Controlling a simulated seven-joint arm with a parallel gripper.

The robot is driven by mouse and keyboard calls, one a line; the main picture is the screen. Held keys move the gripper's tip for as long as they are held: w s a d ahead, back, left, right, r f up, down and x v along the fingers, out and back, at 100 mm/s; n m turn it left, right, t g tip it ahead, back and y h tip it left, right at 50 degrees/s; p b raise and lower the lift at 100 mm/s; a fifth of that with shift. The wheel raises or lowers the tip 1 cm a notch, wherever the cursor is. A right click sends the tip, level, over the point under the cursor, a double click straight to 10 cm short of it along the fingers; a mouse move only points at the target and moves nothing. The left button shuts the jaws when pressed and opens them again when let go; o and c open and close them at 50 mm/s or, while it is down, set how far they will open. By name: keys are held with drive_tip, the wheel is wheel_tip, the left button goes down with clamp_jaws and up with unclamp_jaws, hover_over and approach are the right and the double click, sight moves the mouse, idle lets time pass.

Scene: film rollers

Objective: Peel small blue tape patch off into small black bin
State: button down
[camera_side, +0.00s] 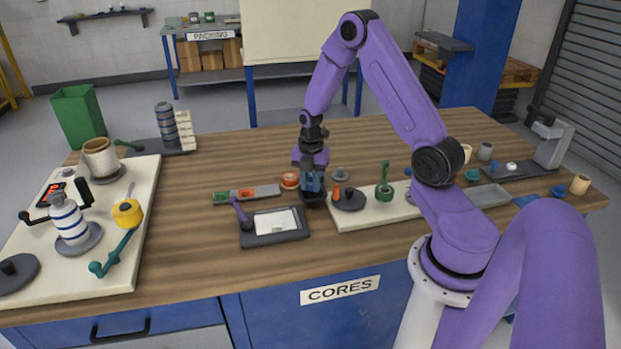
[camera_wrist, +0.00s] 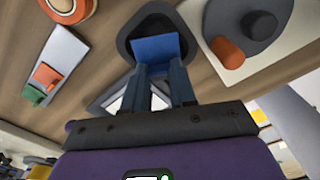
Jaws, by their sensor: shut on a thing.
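My gripper (camera_side: 311,184) is in the middle of the table, pointing down over a small black bin (camera_side: 311,202). In the wrist view my gripper (camera_wrist: 160,66) is shut on a small blue tape patch (camera_wrist: 159,48). The patch sits over the opening of the black bin (camera_wrist: 128,40), within its outline. I cannot tell how far the patch is above the bin's floor. In the side view the fingers hide most of the patch and part of the bin.
A dark pad with a white sheet (camera_side: 276,222) lies just in front of the bin. A grey strip with coloured pieces (camera_side: 246,195) and an orange roll (camera_side: 290,180) are to the left. A pale board (camera_side: 375,212) with a black round base (camera_side: 349,200) is close on the right.

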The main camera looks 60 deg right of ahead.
drive_tip(key=shift+f, duration=0.1)
drive_tip(key=c, duration=0.8)
unclamp_jaws()
wheel_tip(320, 180, up, 18)
drive_tip(key=shift+d+f, duration=0.15)
drive_tip(key=shift+f, duration=0.1)
